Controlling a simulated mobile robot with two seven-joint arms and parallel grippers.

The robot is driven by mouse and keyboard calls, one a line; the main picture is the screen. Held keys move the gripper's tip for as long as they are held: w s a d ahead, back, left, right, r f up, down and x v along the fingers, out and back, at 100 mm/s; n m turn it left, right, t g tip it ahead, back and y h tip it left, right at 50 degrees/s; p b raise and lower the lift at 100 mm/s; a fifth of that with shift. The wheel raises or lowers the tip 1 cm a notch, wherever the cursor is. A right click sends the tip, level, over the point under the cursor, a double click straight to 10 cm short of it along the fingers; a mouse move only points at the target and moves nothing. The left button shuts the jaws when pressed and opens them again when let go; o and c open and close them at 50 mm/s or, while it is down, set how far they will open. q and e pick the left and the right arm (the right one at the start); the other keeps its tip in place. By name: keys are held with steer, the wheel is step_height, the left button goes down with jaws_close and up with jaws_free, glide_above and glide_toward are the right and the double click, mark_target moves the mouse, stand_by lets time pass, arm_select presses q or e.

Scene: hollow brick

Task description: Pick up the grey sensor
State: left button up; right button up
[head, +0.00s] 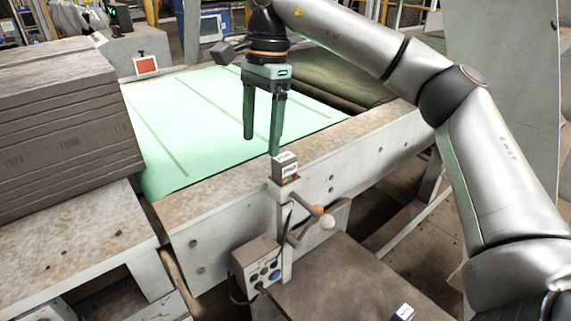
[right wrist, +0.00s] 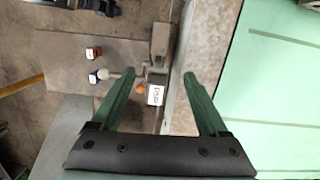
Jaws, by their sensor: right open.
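The grey sensor (head: 285,168) is a small box with a white printed label. It stands at the top of a pale post at the front edge of the conveyor frame. In the right wrist view its labelled face (right wrist: 156,95) shows between my two fingers in the picture. My right gripper (head: 262,145) is open and empty, fingers pointing down, above and slightly left of the sensor in the head view. The fingers appear apart from it; the exact gap is hard to tell. My left gripper is not in view.
A lever with an orange part and a pale knob (head: 326,221) and a button box (head: 258,266) are below the sensor. A green belt (head: 215,110) lies behind. Stacked brown slabs (head: 60,130) stand left. A small blue-and-white box (head: 403,312) is on the lower brown surface.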

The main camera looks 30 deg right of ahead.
mark_target(284, 157)
steer(key=d+r+h, duration=0.2)
steer(key=d+r, duration=0.2)
steer(key=d, duration=0.2)
steer(key=shift+m, duration=0.3)
steer(key=f+b, duration=0.1)
steer(key=f, duration=0.2)
steer(key=f+b, duration=0.1)
steer(key=f, duration=0.2)
steer(key=shift+s+a+f, duration=0.1)
steer(key=shift+s+f, duration=0.1)
steer(key=shift+f, duration=0.05)
steer(key=f, duration=0.4)
steer(key=shift+w+a+f+p, duration=0.3)
steer(key=shift+w+a+p, duration=0.05)
steer(key=shift+a+p, duration=0.05)
steer(key=shift+f, duration=0.6)
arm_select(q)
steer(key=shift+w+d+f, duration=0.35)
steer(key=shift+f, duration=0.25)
arm_select(e)
jaws_close()
